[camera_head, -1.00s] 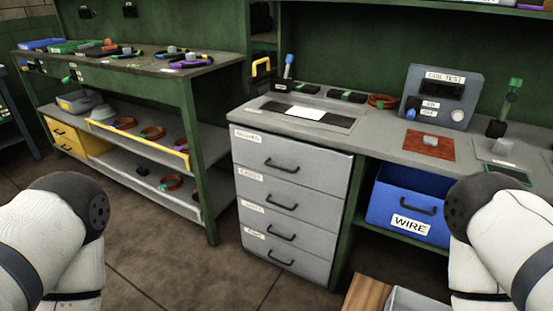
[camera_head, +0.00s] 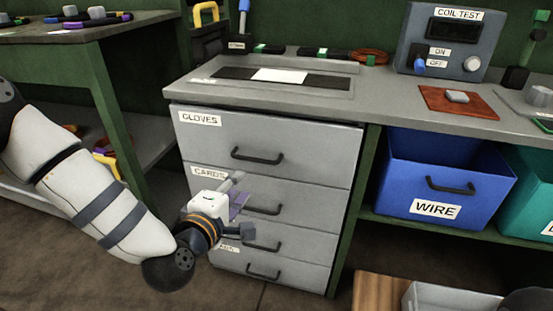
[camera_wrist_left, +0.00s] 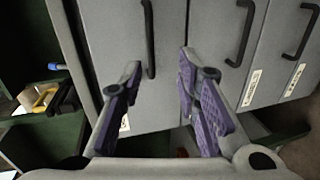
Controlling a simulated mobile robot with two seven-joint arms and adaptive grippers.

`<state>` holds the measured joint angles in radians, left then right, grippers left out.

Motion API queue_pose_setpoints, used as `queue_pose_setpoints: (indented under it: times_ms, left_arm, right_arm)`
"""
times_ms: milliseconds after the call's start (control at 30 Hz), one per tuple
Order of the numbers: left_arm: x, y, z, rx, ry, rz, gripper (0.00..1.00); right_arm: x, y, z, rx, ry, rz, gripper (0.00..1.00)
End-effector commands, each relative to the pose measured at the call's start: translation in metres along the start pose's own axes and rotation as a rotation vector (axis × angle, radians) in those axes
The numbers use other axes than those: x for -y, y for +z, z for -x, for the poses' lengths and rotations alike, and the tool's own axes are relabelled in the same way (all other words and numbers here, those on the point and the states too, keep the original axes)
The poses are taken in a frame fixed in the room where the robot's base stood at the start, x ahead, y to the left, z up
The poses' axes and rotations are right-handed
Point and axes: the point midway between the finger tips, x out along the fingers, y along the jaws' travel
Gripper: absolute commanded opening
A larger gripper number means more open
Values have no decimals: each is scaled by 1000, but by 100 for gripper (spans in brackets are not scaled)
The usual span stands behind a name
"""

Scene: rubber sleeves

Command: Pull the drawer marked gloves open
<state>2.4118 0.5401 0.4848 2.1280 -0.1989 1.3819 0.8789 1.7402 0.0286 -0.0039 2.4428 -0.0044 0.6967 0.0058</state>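The drawer marked GLOVES (camera_head: 310,135) is the top one in the grey drawer stack and is shut. Its black bar handle (camera_head: 257,156) is clear of any finger; it also shows in the left wrist view (camera_wrist_left: 149,38). My left gripper (camera_head: 245,203) is open and empty in front of the CARDS drawer, lower than the gloves handle. In the left wrist view its two purple-padded fingers (camera_wrist_left: 160,68) are spread apart, with the gloves handle beyond the gap between them. My right gripper is out of view.
The CARDS drawer (camera_head: 325,185) and the lower drawers are shut, their handles jutting out. A blue WIRE bin (camera_head: 440,175) stands to the right. A wooden box (camera_head: 380,292) and a grey bin (camera_head: 440,300) are low at the front right. A bench leg (camera_head: 115,120) stands left.

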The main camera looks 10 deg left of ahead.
Motion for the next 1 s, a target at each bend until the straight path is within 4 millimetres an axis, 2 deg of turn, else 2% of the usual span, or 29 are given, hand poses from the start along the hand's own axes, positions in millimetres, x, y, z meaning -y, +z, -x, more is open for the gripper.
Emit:
queue_pose_setpoints:
  times_ms: [167, 400, 600, 733, 967, 1000]
  left_arm:
    - [-12, -5, -15, -16, 39, 28, 30]
    - [-11, -5, -75, -15, 35, 25, 30]
    - [-12, -5, -113, -14, 31, 25, 30]
    - [-13, -5, -123, -12, 30, 26, 30]
    - [-14, -5, -124, -12, 31, 25, 30]
    - [-14, -5, -124, -13, 31, 25, 25]
  right_arm:
    - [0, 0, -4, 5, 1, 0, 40]
    - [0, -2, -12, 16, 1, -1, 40]
    - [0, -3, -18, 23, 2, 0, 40]
    - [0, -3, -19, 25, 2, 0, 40]
    - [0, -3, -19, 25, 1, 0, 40]
    - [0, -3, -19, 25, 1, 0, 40]
